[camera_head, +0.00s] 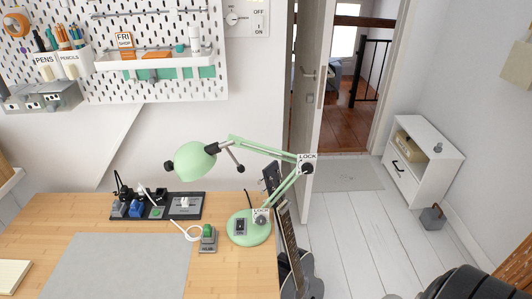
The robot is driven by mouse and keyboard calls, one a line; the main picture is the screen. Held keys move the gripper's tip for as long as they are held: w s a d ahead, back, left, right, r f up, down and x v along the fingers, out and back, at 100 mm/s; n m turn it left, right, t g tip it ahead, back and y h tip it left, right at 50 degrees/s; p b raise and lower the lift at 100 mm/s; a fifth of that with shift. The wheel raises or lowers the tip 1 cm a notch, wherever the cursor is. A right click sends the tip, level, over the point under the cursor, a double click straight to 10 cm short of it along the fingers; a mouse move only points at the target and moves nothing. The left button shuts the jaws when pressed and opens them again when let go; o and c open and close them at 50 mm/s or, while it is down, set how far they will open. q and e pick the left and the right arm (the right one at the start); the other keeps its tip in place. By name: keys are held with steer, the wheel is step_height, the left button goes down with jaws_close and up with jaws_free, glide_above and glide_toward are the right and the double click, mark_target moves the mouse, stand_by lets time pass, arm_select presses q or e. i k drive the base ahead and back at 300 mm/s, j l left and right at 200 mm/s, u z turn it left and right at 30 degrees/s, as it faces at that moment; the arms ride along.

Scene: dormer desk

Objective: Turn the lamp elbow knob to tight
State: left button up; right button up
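A mint-green desk lamp (250,228) stands at the right end of the wooden desk. Its shade (196,161) hangs to the left over the desk. The dark elbow knob (306,168) is at the upper right, where the two arm sections meet, with a white LOCK label (307,157) just above it. A second dark knob (260,219) with its own LOCK label is low on the lamp near the base. The elbow knob's turned position is too small to tell.
The wooden desk (240,273) carries a grey mat (118,268), a black organiser strip (185,207) and a small green-topped device (208,238). A guitar (291,245) leans beside the desk's right edge. A door (309,90) stands behind the elbow. Open floor lies right.

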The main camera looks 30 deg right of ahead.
mark_target(307, 168)
steer(key=z, duration=1.35)
